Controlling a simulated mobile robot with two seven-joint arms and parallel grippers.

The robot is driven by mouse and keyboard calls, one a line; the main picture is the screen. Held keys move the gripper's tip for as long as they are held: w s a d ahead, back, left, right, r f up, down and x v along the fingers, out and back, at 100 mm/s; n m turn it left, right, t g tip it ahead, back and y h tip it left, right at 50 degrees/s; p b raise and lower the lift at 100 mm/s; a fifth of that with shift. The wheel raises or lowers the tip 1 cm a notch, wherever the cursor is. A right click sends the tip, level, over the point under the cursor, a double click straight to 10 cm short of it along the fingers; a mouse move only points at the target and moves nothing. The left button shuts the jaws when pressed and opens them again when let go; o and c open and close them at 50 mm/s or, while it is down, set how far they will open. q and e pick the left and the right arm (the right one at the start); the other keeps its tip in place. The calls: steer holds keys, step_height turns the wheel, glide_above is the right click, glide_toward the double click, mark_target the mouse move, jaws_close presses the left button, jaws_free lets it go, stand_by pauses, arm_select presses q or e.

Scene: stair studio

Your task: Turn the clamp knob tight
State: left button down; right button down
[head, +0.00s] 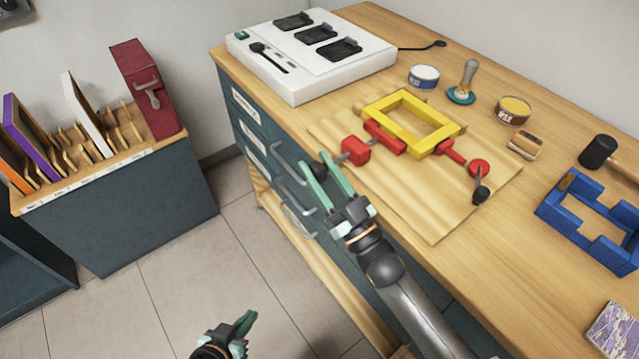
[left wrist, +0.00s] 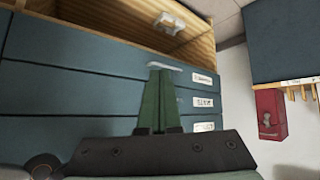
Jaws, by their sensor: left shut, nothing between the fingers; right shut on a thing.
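A red clamp (head: 384,138) lies on a wooden board around a yellow frame (head: 440,141). Its red block (head: 355,151) is at the left. At its right end is a red disc (head: 479,167) with a black-knobbed crank (head: 481,194).
A white charging box (head: 310,52) stands at the back left of the table. Tins, a stamp-like tool, a brush, a mallet (head: 600,152) and a blue frame (head: 590,215) lie right. Drawer handles (head: 292,190) stick out below the table edge. A red box (head: 145,88) stands on the left cabinet.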

steer(key=shift+s+a+f+t+y+b, duration=0.3)
steer(key=shift+y+b, duration=0.2)
steer(key=shift+b, duration=0.5)
arm_select(q)
steer(key=shift+w+d+f, duration=0.1)
steer(key=shift+d+f, duration=0.2)
steer(key=shift+f, duration=0.25)
steer(key=shift+w+d+f, duration=0.1)
steer(key=shift+d+f, duration=0.15)
steer(key=shift+f, duration=0.3)
arm_select(e)
steer(key=shift+r, duration=0.1)
steer(key=c, duration=0.6)
jaws_free()
steer(key=shift+c, duration=0.2)
arm_select(q)
steer(key=shift+a, duration=0.1)
arm_select(e)
steer(key=shift+r, duration=0.1)
steer(key=shift+w, duration=0.1)
steer(key=shift+d, duration=0.1)
arm_select(q)
steer(key=shift+f+b, duration=0.15)
steer(key=shift+b, duration=0.45)
arm_select(e)
steer(key=v, duration=1.2)
steer(key=shift+f, duration=0.25)
